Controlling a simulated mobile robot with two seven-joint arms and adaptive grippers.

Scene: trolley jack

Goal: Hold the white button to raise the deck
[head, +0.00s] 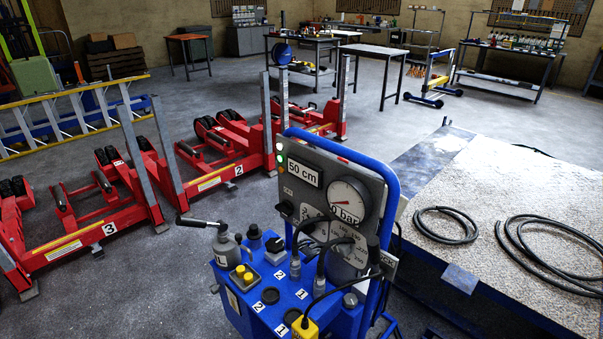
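A blue control cart (262,310) with a grey upright panel (335,165) stands at the front middle. The panel has a "50 cm" display (303,170), a round bar gauge (347,203) and a column of small lights (281,158) on its left edge, one of them green. I cannot make out for certain a white button on the cart. A grey speckled deck (470,185) lies at the right. Neither of my grippers is in view.
Black hoses (445,226) lie coiled on the deck. Red jacks (130,200) with numbered labels stand at the left, near a yellow ladder (70,115). Work tables (375,50) and shelves are at the back. Grey floor is open between them.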

